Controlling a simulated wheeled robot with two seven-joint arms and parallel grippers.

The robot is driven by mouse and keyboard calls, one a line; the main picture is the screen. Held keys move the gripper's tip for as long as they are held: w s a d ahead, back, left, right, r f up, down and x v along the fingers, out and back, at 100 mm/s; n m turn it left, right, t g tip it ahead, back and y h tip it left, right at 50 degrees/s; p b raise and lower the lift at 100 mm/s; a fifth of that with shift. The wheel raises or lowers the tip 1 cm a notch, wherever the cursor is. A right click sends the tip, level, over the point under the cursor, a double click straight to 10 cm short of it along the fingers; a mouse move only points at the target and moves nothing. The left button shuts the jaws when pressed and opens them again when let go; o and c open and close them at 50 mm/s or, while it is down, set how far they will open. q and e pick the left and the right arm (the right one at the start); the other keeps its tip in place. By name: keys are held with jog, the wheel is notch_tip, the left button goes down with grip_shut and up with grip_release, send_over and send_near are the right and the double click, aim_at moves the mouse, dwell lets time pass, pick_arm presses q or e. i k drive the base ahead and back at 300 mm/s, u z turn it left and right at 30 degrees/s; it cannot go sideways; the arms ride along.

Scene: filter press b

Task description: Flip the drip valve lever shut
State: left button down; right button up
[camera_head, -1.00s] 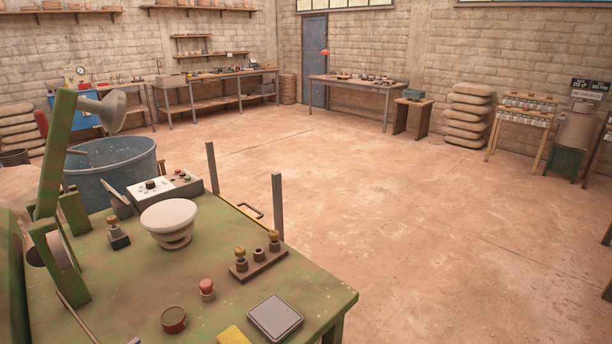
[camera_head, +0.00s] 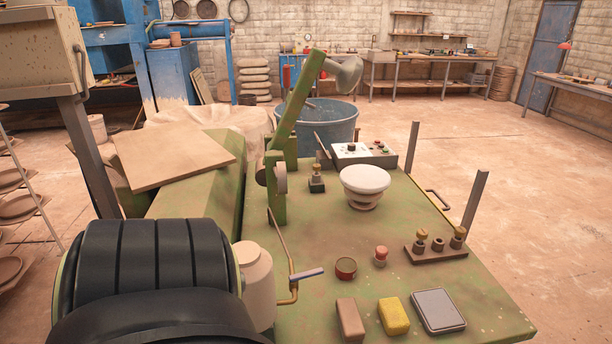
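A small blue-grey lever (camera_head: 307,273) sits on a bent brass-coloured pipe (camera_head: 288,296) at the near left of the green bench (camera_head: 320,245). It looks like the drip valve lever. A thin rod runs up from the pipe toward the green upright frame (camera_head: 275,185).
Open floor lies right.

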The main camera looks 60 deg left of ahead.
aim_at(310, 273)
jog(key=k, duration=0.6)
jog(key=u, duration=0.75)
